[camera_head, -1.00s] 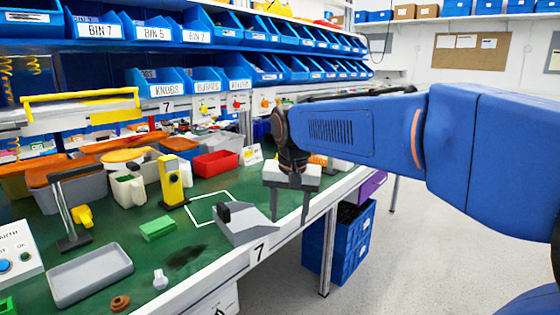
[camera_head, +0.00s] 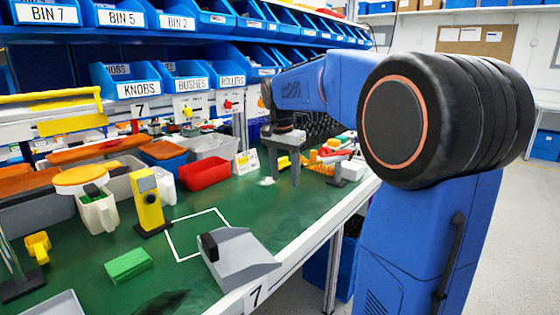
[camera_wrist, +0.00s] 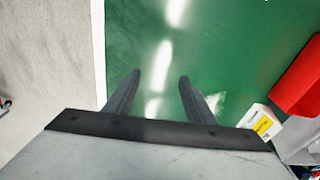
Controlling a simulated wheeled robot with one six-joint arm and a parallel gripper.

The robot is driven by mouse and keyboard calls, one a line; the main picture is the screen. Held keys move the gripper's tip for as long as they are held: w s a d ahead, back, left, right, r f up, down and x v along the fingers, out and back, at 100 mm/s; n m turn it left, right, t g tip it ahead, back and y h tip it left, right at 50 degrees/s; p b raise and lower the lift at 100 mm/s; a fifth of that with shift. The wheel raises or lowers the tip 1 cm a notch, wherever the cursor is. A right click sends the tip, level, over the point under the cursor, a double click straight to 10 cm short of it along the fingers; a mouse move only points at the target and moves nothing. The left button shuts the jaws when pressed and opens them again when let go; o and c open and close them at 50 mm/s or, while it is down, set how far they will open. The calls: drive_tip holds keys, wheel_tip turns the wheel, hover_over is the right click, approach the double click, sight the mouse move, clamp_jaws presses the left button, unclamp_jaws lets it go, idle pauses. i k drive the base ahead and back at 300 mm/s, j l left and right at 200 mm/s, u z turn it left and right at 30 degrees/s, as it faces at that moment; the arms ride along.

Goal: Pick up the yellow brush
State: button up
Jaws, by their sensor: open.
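I cannot pick out a yellow brush for certain in either view. My gripper (camera_head: 285,178) points down above the far right part of the bench, open and empty. In the wrist view my gripper (camera_wrist: 160,76) has its fingers apart over bare green mat (camera_wrist: 225,40) with glare streaks.
A grey wedge-shaped holder (camera_head: 240,262) sits at the bench's front edge, and a green block (camera_head: 128,264) lies left of it. A red bin (camera_head: 205,172) and a small card (camera_head: 246,161) stand left of my gripper. Blue labelled bins (camera_head: 187,82) line the shelves behind.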

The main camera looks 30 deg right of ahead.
sight(285, 166)
drive_tip(key=i+l, duration=0.6)
drive_tip(key=i, duration=0.2)
